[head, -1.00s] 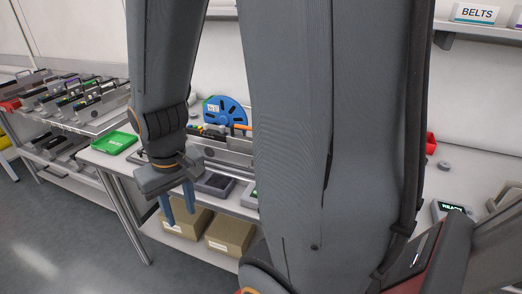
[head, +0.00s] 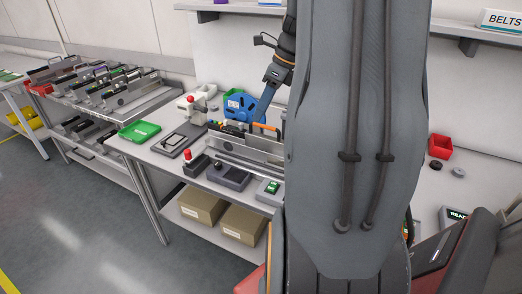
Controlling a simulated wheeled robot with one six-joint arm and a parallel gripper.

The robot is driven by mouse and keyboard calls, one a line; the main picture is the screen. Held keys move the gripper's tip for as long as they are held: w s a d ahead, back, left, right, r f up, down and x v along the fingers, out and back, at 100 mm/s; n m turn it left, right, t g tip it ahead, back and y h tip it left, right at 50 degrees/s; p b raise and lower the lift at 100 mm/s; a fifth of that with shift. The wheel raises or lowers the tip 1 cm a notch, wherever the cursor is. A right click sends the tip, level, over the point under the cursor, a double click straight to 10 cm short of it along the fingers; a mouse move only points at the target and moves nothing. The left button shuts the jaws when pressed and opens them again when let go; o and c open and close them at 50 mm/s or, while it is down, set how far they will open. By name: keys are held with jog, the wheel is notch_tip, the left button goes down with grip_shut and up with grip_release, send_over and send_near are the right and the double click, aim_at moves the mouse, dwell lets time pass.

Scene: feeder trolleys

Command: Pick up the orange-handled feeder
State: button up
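The orange handle (head: 264,128) shows on a feeder in a grey rack (head: 245,150) on the workbench, just left of my large arm link. Most of that feeder's body is hidden among the rack plates and by my arm. My gripper (head: 261,113) points down from above, with a blue finger just over or beside the orange handle. I cannot tell whether it touches the handle. The fingers overlap in this view, so the gap between them does not show.
A lever press (head: 185,138), a green tray (head: 140,131) and a dark device (head: 229,176) are on the bench. Cardboard boxes (head: 243,222) sit below. A feeder trolley (head: 118,115) stands at left.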

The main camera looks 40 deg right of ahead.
aim_at(262, 125)
jog(key=shift+w+d+f+m+t+p, duration=0.15)
jog(key=shift+d+f+m+t+p, duration=0.2)
jog(key=shift+d+f+m, duration=0.6)
jog(key=shift+s+p+x, duration=0.2)
jog(key=shift+p+x, duration=0.35)
jog(key=shift+x, duration=0.7)
jog(key=shift+s+p+x, duration=0.2)
jog(key=shift+p+x, duration=0.3)
jog(key=shift+x, duration=0.75)
jog(key=shift+d+f, duration=0.1)
jog(key=shift+d, duration=0.05)
grip_shut()
